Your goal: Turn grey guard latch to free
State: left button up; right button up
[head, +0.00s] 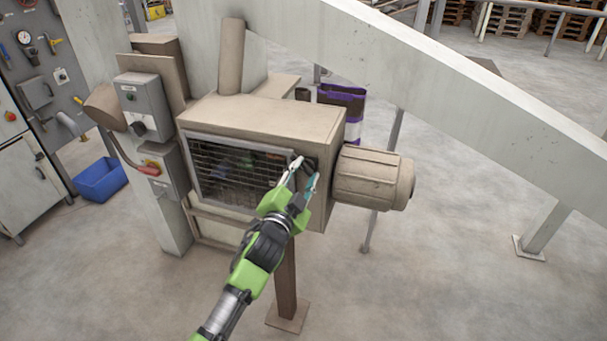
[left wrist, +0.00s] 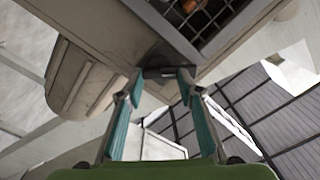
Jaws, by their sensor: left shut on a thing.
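The mesh guard (head: 240,172) covers the front of the beige machine housing (head: 265,117). The dark grey guard latch (head: 311,166) sits at the guard's right edge. My left gripper (head: 304,173) reaches up to it, with its fingertips on either side. In the left wrist view the latch (left wrist: 158,72) shows as a small dark piece between the fingertips of the left gripper (left wrist: 160,78), which is shut on it. The fingers partly hide the latch, so its exact angle is hard to tell. My right gripper is not in view.
A beige motor (head: 372,178) sticks out to the right of the housing. A sloping beam (head: 440,75) crosses above. A blue bin (head: 100,180) stands on the floor. The front floor is clear.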

pick_arm(q)
jog(key=m, duration=0.5)
jog(key=shift+f+m, duration=0.15)
jog(key=shift+m, duration=0.15)
jog(key=shift+d+m, duration=0.1)
jog(key=shift+m, duration=1.5)
jog(key=o, duration=1.1)
jog(key=shift+f, duration=0.1)
jog(key=shift+s, duration=0.15)
jog(key=v, duration=1.1)
jog(key=shift+s, duration=0.35)
